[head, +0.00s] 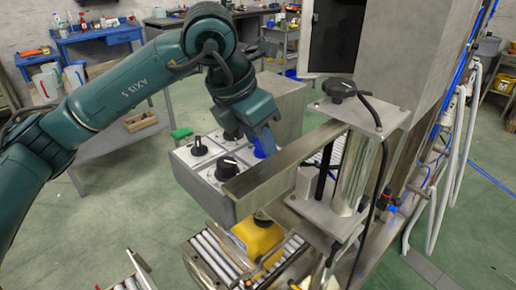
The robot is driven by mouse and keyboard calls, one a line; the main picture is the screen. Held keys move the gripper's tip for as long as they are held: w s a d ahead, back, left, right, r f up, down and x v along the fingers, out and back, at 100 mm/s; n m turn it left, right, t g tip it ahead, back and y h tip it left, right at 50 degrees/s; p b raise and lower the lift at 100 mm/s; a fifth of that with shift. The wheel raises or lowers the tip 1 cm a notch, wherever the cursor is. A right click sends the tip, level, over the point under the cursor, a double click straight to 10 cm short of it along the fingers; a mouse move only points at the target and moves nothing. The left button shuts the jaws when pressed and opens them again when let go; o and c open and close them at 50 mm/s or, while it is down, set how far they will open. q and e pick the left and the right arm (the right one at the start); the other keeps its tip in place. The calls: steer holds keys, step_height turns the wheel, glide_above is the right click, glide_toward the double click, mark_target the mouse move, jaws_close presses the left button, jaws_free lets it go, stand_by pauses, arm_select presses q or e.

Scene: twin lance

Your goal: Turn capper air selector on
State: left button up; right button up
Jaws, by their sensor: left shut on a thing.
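A grey control box (206,182) stands in the middle of the head view, with several selector knobs on its top. A black knob (199,147) is at its left, and another black knob (227,169) is at its front. A further dark knob (231,136) is at the back, partly behind my arm. My left gripper (266,143) reaches down from above to the right back part of the box. It is shut on a blue knob (259,152), which its fingers partly hide. I cannot read any labels or the knob's setting. My right gripper is not in view.
A metal beam (285,160) runs close in front of the gripper to a post with a black hand knob (340,88). A yellow container (257,237) sits on the roller conveyor (217,262) below. A green button (181,133) is at the box's back left.

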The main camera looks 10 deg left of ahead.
arm_select(q)
steer(key=shift+d+f+n+y+b, duration=0.1)
steer(key=shift+f+n+y+b, duration=0.15)
steer(key=shift+n+b, duration=0.6)
steer(key=n+y+b, duration=0.1)
steer(key=n+b, duration=0.1)
steer(key=shift+s+d+r+n+t, duration=0.1)
steer(key=shift+n+t, duration=0.25)
steer(key=shift+t, duration=0.05)
steer(key=shift+r+n+y+b, duration=0.1)
steer(key=shift+n+y+b, duration=0.35)
steer(key=shift+n+b, duration=0.55)
steer(key=shift+n, duration=0.4)
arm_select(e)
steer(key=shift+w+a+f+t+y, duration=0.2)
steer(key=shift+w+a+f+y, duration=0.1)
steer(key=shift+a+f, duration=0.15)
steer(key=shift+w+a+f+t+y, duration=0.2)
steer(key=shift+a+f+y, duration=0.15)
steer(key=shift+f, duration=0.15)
arm_select(q)
steer(key=shift+r, duration=0.1)
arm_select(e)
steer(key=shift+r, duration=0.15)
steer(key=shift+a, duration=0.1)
